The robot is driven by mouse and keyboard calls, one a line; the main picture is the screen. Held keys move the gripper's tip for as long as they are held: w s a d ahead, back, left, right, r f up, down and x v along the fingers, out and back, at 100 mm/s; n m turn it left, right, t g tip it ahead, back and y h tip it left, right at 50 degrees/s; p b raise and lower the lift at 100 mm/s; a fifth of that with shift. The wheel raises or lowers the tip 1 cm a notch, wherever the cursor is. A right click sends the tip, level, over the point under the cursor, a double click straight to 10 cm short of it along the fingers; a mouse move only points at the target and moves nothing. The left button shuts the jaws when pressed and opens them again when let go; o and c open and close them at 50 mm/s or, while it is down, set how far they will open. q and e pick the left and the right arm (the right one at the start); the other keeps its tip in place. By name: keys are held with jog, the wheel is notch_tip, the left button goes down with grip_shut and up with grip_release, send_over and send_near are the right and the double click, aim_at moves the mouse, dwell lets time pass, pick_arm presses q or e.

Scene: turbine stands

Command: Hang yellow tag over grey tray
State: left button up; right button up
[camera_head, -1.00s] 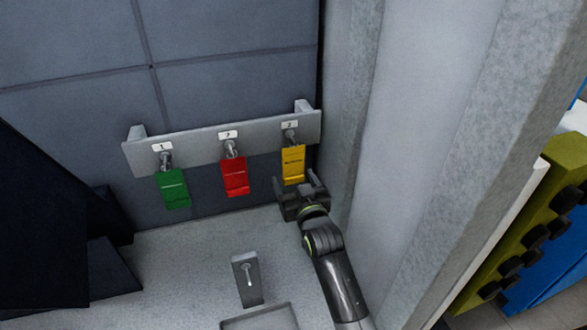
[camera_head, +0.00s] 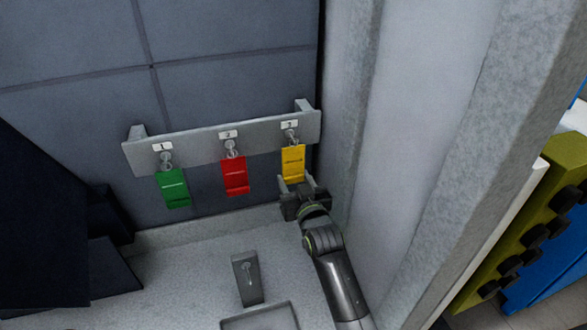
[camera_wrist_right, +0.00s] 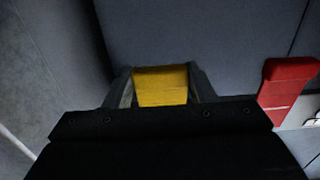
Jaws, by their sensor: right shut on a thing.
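The yellow tag (camera_head: 293,160) hangs from the right-hand hook of the grey wall rail, under a small number label. My right gripper (camera_head: 296,185) is at the tag's lower end and shut on it. In the right wrist view the yellow tag (camera_wrist_right: 161,86) lies between the two fingers. The grey tray (camera_head: 262,318) is at the bottom of the head view, partly cut off by the frame. A grey upright post with a small hook (camera_head: 247,278) stands just behind it. My left gripper is not in view.
A red tag (camera_head: 235,176) and a green tag (camera_head: 173,188) hang on the other hooks of the rail (camera_head: 195,150). A concrete wall (camera_head: 425,130) stands close to the right of my right arm.

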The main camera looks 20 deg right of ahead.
jog(key=shift+s, duration=0.25)
jog(key=shift+s+p, duration=0.3)
jog(key=shift+s, duration=0.05)
jog(key=shift+s, duration=0.25)
jog(key=shift+s+p, duration=0.35)
jog(key=shift+s, duration=0.75)
jog(key=s+d+r+b, duration=0.2)
jog(key=s+b, duration=0.6)
jog(key=b, duration=0.6)
jog(key=shift+s+d+r+h, duration=0.2)
jog(key=shift+d+r+h, duration=0.15)
jog(key=shift+r, duration=0.1)
